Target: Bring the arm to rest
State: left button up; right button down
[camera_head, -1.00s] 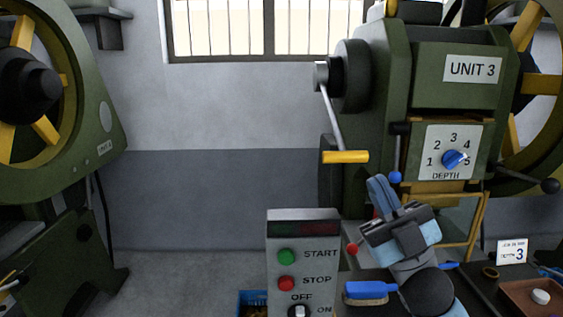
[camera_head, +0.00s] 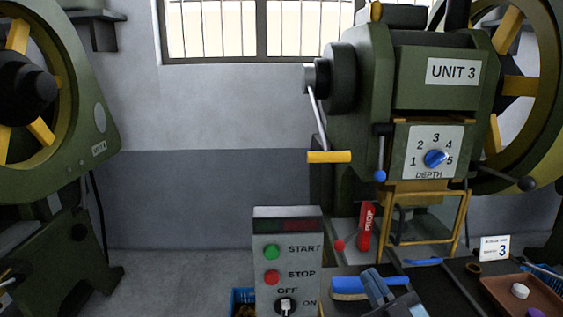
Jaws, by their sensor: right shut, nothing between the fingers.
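My right gripper (camera_head: 376,287) shows at the bottom of the head view, right of the control box. Its fingers are together with nothing between them. The fingers overlap the blue brush (camera_head: 347,289) in the picture; I cannot tell whether they touch it. The rest of my right arm is cut off by the lower edge. My left gripper is not in view.
A grey control box (camera_head: 262,219) with START, STOP and an OFF/ON knob stands left of my right gripper. The green UNIT 3 press (camera_head: 420,100) stands behind, with a red tag (camera_head: 367,228) below. A brown tray (camera_head: 500,292) lies at right. Another green machine (camera_head: 75,120) is at left.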

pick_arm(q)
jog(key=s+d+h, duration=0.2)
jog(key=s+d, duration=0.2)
pick_arm(e)
jog(key=s+d+f+m+g+h, duration=0.1)
jog(key=s+f+m+g+h, duration=0.15)
jog(key=s+f, duration=0.55)
jog(key=s+f+m+g+h, duration=0.1)
jog(key=s+f+g+h, duration=0.2)
jog(key=f, duration=0.8)
jog(key=s+d+f+m+g+h, duration=0.15)
jog(key=s+f+g, duration=0.35)
jog(key=f, duration=0.5)
pick_arm(q)
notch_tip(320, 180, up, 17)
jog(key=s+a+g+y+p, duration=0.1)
jog(key=p, duration=2.5)
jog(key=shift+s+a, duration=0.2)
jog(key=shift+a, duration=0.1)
pick_arm(e)
jog(key=s+d+r, duration=0.1)
jog(key=s+r, duration=0.2)
jog(key=r, duration=1.4)
jog(key=shift+d, duration=0.35)
